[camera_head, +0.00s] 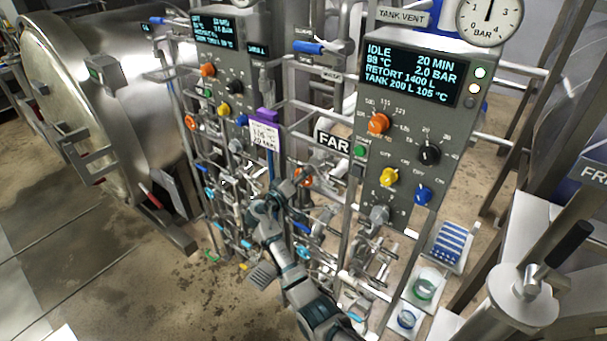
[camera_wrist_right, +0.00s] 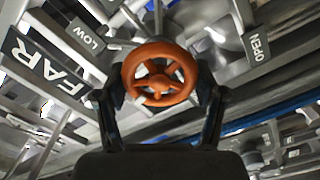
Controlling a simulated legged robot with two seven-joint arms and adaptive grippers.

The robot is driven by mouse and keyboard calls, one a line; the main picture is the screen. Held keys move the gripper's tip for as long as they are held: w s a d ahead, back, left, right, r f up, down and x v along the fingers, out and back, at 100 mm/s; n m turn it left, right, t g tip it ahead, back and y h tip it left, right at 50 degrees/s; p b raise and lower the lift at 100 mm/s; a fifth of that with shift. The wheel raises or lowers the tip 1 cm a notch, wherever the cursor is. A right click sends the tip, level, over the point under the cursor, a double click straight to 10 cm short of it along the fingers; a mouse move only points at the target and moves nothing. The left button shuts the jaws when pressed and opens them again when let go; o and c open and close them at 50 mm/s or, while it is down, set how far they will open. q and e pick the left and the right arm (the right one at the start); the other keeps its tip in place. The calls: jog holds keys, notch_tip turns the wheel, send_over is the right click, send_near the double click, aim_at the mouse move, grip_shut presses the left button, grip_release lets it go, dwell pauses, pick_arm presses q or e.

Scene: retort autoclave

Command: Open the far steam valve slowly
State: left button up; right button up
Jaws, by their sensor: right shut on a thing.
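The far steam valve's orange handwheel (camera_head: 306,177) is beside the FAR sign (camera_head: 333,141). In the right wrist view the wheel (camera_wrist_right: 160,52) is centred, with spokes and a hub. My right gripper (camera_head: 294,187) is at the wheel in the head view. In the right wrist view its dark fingers (camera_wrist_right: 160,97) stand on the left and right sides of the rim, shut on it. The FAR sign (camera_wrist_right: 45,66), a LOW label (camera_wrist_right: 87,36) and an OPEN label (camera_wrist_right: 256,45) surround the wheel. My left gripper is not in view.
Pipes and small valves crowd around my right arm. A purple-topped tag (camera_head: 265,133) hangs just left of the wheel. A second panel (camera_head: 220,62) and steel retort (camera_head: 85,100) stand left; open floor lies below.

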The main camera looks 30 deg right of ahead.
jog(key=n+p, duration=0.1)
jog(key=n, duration=0.1)
jog(key=n+p, duration=0.1)
jog(key=n, duration=0.1)
jog(key=shift+w+a+r+n+p, duration=0.1)
jog(key=shift+w+r+n+p, duration=0.05)
jog(key=shift+n+p, duration=0.25)
jog(key=n+p, duration=0.2)
jog(key=n, duration=0.1)
jog(key=shift+n+p, duration=0.3)
jog(key=shift+p, duration=0.05)
jog(key=n+p, duration=0.2)
jog(key=n, duration=0.1)
jog(key=n+p, duration=0.2)
jog(key=shift+f+n, duration=0.4)
jog(key=shift+f+n+p, duration=0.15)
jog(key=shift+n+p, duration=0.55)
jog(key=shift+s+f+n, duration=0.2)
jog(key=shift+n, duration=0.1)
jog(key=o, duration=1)
jog(key=shift+o, duration=0.7)
jog(key=shift+w, duration=0.25)
